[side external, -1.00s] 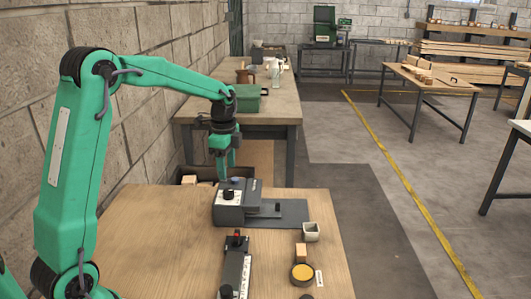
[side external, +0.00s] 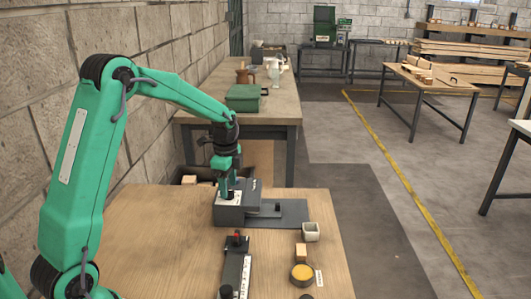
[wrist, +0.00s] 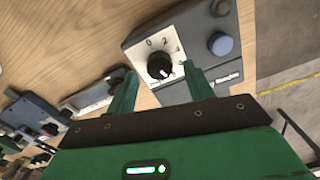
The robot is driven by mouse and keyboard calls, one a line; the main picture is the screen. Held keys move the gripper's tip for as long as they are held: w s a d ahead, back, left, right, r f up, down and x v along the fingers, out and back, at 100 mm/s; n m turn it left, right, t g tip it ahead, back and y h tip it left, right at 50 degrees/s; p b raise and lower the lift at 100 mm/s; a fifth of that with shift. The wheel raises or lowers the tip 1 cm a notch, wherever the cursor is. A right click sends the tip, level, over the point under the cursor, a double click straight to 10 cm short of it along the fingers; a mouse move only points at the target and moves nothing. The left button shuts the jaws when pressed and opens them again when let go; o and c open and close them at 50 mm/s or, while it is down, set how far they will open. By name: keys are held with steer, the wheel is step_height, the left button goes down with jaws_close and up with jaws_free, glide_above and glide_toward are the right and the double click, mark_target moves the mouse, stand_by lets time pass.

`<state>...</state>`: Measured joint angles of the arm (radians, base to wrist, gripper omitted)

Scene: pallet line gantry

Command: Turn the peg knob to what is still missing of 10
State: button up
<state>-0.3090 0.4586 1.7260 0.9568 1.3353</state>
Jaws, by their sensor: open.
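A grey box (side external: 231,214) stands on the wooden table in the side view. In the wrist view its white dial face carries a round black knob (wrist: 160,66), with a 0 and a 2 legible and other marks partly hidden. A pale mark shows on the knob's lower side; its exact setting is hard to read. My gripper (side external: 229,192) points down at the knob in the side view. In the wrist view my open gripper (wrist: 161,80) has one green finger on each side of the knob, with gaps; I cannot tell whether they touch it.
A narrow dark device with a red top (side external: 237,240) and white strip lies in front of the box. To the right are a small pale cup (side external: 310,231), a wooden block (side external: 301,250) and a round yellow-topped item (side external: 302,274). A blue button (wrist: 220,44) sits beside the dial.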

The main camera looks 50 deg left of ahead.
steer(key=shift+f, duration=0.8)
steer(key=c, duration=1)
